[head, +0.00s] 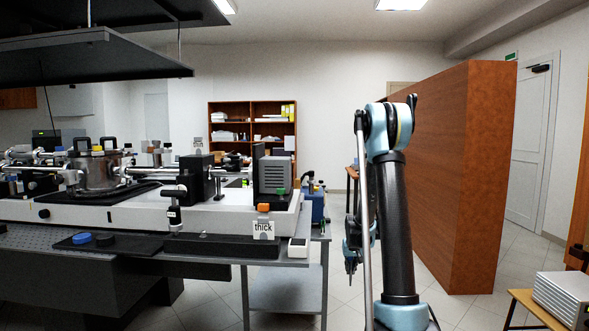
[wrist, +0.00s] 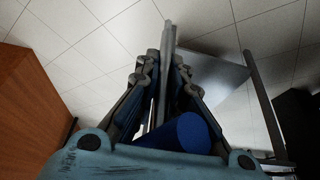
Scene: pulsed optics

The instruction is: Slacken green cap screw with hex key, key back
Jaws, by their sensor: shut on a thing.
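My gripper (wrist: 165,65) is shut on a hex key. The key's pale metal shaft (wrist: 168,40) sticks out between the fingers, and its blue round handle (wrist: 185,132) lies between the finger bases. In the head view my gripper (head: 352,258) hangs beside my arm, right of the optics table and apart from it; the key cannot be made out there. A small green piece (head: 281,191), perhaps the green cap screw, shows at the front of a grey ribbed block (head: 273,174) at the table's right end. Its details are too small to tell.
The optics table (head: 215,213) fills the left. A black tray (head: 115,242) with a blue round cap (head: 82,238) and a "thick" label (head: 263,231) are at its front. A grey cart (head: 285,292) stands below. A brown partition (head: 462,180) rises on the right.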

